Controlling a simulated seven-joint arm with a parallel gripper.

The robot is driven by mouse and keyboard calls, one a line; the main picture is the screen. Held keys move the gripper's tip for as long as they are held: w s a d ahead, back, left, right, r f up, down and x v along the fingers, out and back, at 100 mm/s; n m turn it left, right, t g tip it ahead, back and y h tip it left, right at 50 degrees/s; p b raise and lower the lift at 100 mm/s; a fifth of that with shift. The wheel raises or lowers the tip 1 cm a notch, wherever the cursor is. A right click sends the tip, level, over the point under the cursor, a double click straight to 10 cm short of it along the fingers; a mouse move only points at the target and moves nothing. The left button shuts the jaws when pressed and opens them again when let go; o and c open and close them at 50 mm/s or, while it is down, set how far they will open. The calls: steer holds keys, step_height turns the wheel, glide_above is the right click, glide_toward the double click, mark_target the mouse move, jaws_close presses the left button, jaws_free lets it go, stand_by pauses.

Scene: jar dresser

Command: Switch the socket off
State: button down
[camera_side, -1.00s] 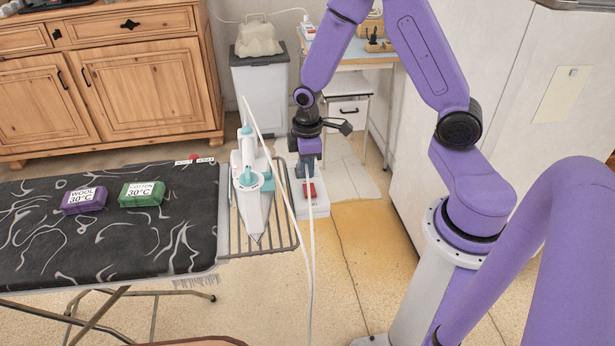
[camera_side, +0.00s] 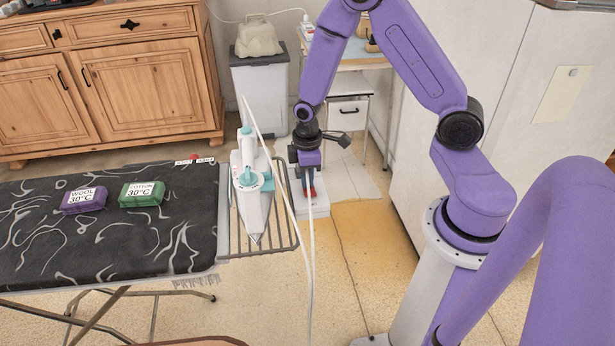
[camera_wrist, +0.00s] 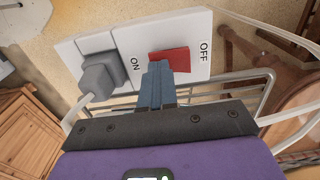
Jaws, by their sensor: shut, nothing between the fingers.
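The white socket (camera_side: 319,204) lies beside the ironing board's wire rack, partly hidden under my gripper in the side view. In the wrist view the socket (camera_wrist: 200,24) has a red rocker switch (camera_wrist: 172,58) between the words ON and OFF. A grey plug (camera_wrist: 103,75) with a cable sits in its other half. My gripper (camera_side: 310,183) is shut and empty, pointing down at the socket. In the wrist view its blue fingertips (camera_wrist: 158,66) are at the ON-side lower edge of the red switch; whether they touch it I cannot tell.
A white and teal iron (camera_side: 251,185) stands on the wire rack (camera_side: 275,248) just left of my gripper. Its pale cable (camera_side: 311,255) runs close by the gripper. Green (camera_side: 142,194) and purple (camera_side: 84,200) blocks lie on the ironing board. Open floor lies to the right.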

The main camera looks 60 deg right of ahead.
steer(key=shift+s+a+f, duration=0.1)
steer(key=shift+s, duration=0.05)
steer(key=shift+s+a, duration=0.55)
steer(key=shift+s, duration=0.05)
steer(key=shift+r, duration=0.25)
steer(key=shift+r, duration=0.6)
step_height(320, 180, up, 13)
steer(key=s+a, duration=0.1)
steer(key=shift+a+f, duration=0.15)
steer(key=shift+f, duration=0.05)
